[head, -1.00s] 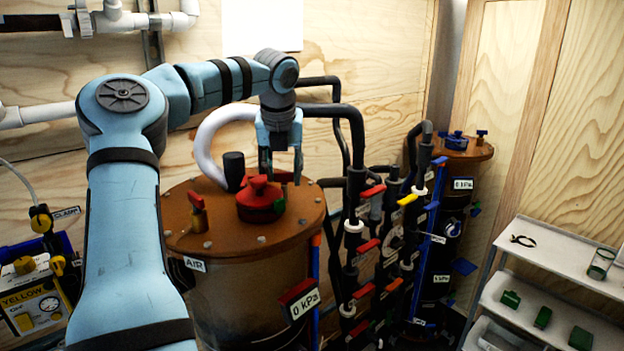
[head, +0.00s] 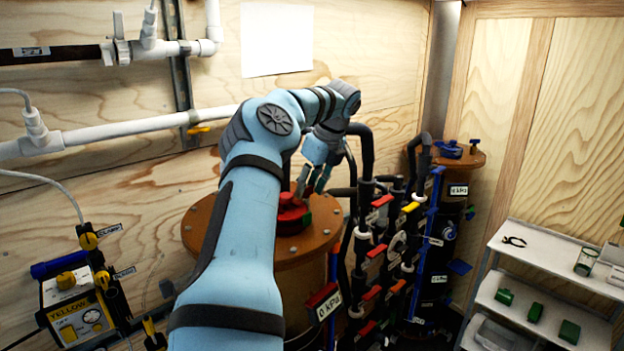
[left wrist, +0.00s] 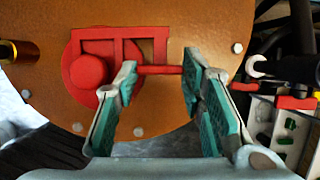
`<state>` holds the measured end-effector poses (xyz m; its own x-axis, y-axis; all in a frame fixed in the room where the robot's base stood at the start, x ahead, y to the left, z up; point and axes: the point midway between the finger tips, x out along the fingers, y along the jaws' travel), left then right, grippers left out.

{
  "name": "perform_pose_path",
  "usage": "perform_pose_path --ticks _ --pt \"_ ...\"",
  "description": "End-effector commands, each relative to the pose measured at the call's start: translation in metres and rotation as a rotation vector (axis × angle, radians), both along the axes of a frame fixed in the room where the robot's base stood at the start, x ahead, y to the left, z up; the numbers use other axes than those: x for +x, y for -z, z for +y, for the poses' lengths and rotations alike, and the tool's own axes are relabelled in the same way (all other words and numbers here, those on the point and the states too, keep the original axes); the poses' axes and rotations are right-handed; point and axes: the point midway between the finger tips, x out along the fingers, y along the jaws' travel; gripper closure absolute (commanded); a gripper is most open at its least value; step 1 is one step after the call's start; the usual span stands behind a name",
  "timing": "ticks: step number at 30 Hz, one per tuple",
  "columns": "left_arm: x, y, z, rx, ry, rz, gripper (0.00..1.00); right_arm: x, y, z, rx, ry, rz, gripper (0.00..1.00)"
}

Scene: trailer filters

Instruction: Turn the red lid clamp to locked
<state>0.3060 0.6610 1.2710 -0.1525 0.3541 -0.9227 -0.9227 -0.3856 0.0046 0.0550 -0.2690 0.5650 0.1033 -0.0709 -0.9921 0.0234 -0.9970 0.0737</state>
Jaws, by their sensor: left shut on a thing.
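The red lid clamp (head: 290,218) sits on the brown round lid (head: 205,222) of the near tank, partly hidden behind my left arm in the head view. In the left wrist view, the clamp (left wrist: 90,72) shows a round knob, a frame and a thin bar reaching right. My left gripper (head: 311,188) is down at the clamp. A green piece shows at the clamp's right side in the head view. My right gripper is not in view.
Black pipes with red, orange and yellow valve handles (head: 380,201) stand close right of the tank. A 0 kPa gauge (head: 327,302) hangs at its front. A white shelf (head: 548,244) with green parts is at the right. A yellow box (head: 75,310) stands at the left.

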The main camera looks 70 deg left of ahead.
Motion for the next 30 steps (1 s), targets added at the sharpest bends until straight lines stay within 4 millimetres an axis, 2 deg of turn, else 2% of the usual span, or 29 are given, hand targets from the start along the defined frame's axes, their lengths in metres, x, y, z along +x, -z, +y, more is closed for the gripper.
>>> perform_pose_path --ticks 1,17,18,21,30 --pt "0.0003 -0.0043 0.002 0.011 -0.012 -0.002 1.0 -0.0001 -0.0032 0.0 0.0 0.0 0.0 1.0" --pt "0.0004 -0.0029 0.0024 0.01 -0.041 -0.006 1.0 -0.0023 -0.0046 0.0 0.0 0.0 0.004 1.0" --pt "0.0004 -0.0029 0.0024 0.01 -0.041 -0.006 0.61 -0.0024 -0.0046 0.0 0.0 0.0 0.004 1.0" --pt "0.0007 -0.0023 0.0018 0.008 -0.04 -0.005 0.45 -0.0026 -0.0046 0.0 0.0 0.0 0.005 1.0" --pt "0.001 -0.0016 0.0006 0.004 -0.039 -0.004 0.43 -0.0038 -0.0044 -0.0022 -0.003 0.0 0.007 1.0"
